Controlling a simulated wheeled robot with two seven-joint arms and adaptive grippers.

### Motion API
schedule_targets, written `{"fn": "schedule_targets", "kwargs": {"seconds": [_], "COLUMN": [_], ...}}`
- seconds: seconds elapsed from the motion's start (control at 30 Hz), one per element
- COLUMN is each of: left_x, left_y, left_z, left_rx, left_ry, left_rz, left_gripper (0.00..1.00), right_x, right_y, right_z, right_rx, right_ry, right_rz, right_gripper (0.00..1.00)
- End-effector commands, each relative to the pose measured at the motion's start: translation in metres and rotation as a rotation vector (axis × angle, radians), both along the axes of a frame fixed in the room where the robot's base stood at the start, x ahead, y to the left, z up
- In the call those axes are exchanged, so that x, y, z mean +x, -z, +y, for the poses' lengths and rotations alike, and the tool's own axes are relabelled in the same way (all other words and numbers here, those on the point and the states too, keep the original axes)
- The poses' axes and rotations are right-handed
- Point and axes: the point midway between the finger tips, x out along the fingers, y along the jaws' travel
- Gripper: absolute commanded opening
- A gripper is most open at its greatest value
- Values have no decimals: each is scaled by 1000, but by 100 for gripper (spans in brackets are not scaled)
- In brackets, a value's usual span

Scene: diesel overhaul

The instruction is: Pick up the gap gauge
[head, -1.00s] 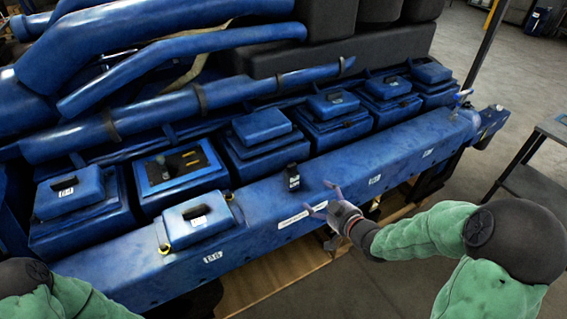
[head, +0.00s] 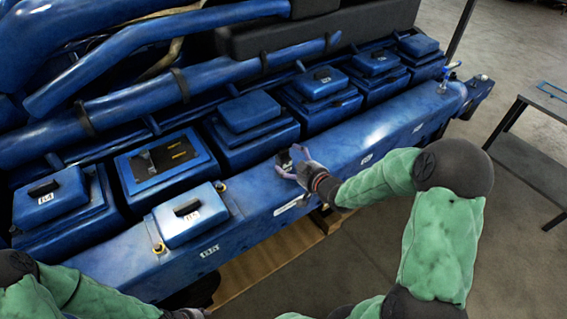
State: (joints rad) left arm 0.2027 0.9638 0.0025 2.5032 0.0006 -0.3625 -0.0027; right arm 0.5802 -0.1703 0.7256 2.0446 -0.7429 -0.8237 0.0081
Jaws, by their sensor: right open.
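The small black item with a white label, which looks like the gap gauge (head: 283,158), stands on the top of the long blue beam, partly hidden by my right gripper. My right gripper (head: 291,164) is open, with its fingers at the gauge. I cannot tell whether the fingers touch it. My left gripper (head: 187,313) shows only in part at the bottom edge, in front of the beam, and its fingers cannot be made out.
The blue beam (head: 375,132) runs along the engine's near side. A removed blue cover (head: 190,214) lies on it at the left. An opened box (head: 165,162) and several covered boxes stand behind. A dark side table (head: 530,160) stands at the right, with floor between.

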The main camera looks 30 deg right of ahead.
Motion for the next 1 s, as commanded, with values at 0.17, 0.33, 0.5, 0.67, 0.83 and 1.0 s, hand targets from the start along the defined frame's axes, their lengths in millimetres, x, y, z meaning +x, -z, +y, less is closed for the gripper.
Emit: {"fn": "schedule_targets", "kwargs": {"seconds": [0.17,0.33,0.5,0.67,0.83,1.0], "left_x": [0,0,0,0,0,0], "left_y": [-5,-6,-6,-6,-6,-6], "left_z": [0,0,0,0,0,0], "left_rx": [0,0,0,0,0,0], "left_ry": [0,0,0,0,0,0], "left_rz": [0,0,0,0,0,0], "left_gripper": [47,47,47,47,47,47], "right_x": [22,34,36,36,36,36], "right_y": [10,14,15,15,15,13], "right_z": [4,4,4,4,4,3], "right_rx": [1,0,0,0,0,-1], "right_ry": [-2,0,0,0,0,1], "right_rz": [0,1,0,0,0,-3], "right_gripper": [87,87,87,70,22,8]}}
